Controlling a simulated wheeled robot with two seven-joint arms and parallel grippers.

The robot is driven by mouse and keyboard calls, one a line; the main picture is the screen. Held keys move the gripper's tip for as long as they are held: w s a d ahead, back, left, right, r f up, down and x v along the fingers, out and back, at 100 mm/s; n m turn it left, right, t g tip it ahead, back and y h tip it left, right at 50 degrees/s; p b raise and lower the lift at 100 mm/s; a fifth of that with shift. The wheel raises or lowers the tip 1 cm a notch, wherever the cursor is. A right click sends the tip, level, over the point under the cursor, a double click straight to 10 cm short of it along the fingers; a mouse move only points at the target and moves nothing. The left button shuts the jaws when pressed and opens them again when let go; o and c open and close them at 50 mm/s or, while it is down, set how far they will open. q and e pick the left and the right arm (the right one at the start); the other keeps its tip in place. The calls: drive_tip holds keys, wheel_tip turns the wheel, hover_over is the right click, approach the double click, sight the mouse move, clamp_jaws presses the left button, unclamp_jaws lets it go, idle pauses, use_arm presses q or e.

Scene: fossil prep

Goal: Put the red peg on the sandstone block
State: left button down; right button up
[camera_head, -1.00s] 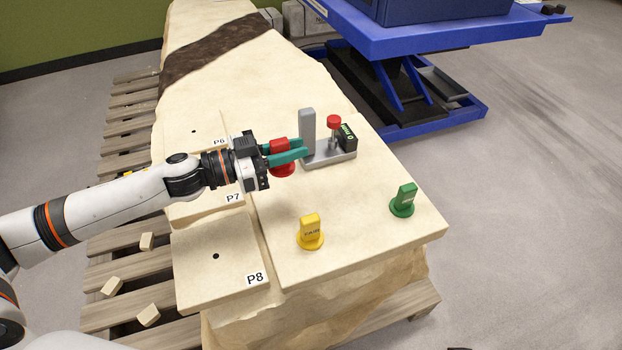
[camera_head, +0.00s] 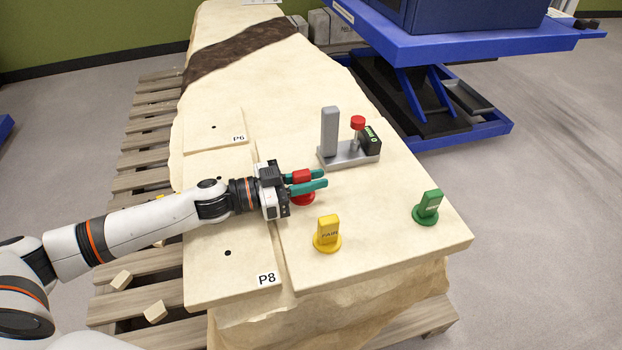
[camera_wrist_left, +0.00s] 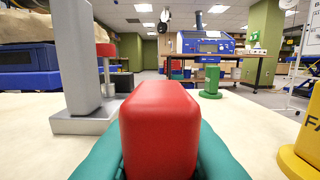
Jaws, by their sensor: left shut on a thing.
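My left gripper (camera_head: 316,179) is shut on the red peg (camera_head: 302,176); its teal fingers lie on either side of the peg's upright grip. The peg is upright, with its round red base (camera_head: 304,199) below the fingers. It is over the raised top slab of the pale sandstone block (camera_head: 385,205); I cannot tell whether its base touches the surface. In the left wrist view the red grip (camera_wrist_left: 160,130) fills the middle, between the teal fingers, and hides what is under it. My right gripper is not in view.
A yellow peg (camera_head: 327,235) stands in front of the red one, and a green peg (camera_head: 427,208) to the right. A grey fixture (camera_head: 345,156) with a post and red knob stands behind. Lower P6 and P8 panels (camera_head: 228,275) have dark holes. The slab's middle is clear.

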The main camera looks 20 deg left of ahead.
use_arm(q)
drive_tip(key=c, duration=1.3)
unclamp_jaws()
drive_tip(key=shift+c, duration=0.2)
